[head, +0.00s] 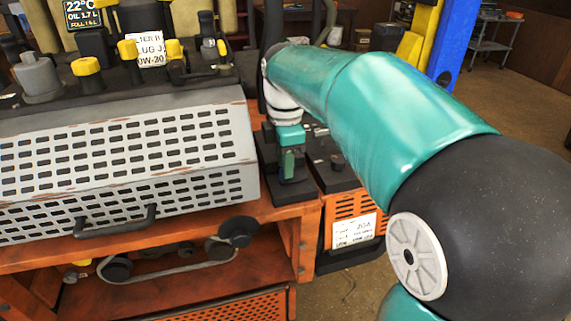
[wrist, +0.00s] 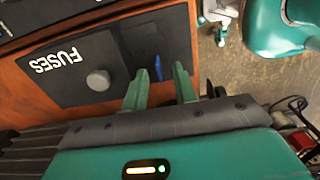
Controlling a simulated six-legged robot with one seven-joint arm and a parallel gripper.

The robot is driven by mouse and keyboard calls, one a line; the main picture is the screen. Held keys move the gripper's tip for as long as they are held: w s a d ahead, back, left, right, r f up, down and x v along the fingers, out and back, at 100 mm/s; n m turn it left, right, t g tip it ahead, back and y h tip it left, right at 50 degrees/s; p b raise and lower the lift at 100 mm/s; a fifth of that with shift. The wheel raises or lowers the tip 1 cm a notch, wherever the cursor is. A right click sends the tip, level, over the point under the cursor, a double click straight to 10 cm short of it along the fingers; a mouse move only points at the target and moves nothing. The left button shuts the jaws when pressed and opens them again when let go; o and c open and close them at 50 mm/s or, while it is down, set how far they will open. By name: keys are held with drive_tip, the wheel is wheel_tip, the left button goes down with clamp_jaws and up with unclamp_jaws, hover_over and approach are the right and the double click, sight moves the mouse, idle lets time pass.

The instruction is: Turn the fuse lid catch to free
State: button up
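The dark fuse lid (wrist: 75,68) with white FUSES lettering fills the upper left of the wrist view. A round grey knob (wrist: 98,80) sits on it near the lower right; it may be the catch, but I cannot tell which way it is turned. My gripper (wrist: 160,67) is open, its two green fingers apart over the dark part right of the lettered panel. A small blue piece (wrist: 158,68) shows between the fingertips; contact cannot be told. In the head view my gripper (head: 288,163) points down over the dark box top, and the lettering is hidden.
A perforated grey cover (head: 125,160) with a black handle (head: 115,221) stands left of my gripper on the orange frame (head: 285,212). An orange box (head: 352,218) with a white label is just right. Open floor (head: 520,105) lies farther right.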

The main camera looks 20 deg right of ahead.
drive_tip(key=shift+s+f, duration=0.1)
drive_tip(key=shift+f, duration=0.25)
drive_tip(key=shift+w+f, duration=0.25)
drive_tip(key=shift+f, duration=0.1)
drive_tip(key=shift+s+r, duration=0.1)
drive_tip(key=shift+s, duration=0.1)
drive_tip(key=shift+w, duration=0.15)
drive_tip(key=c, duration=0.4)
clamp_jaws()
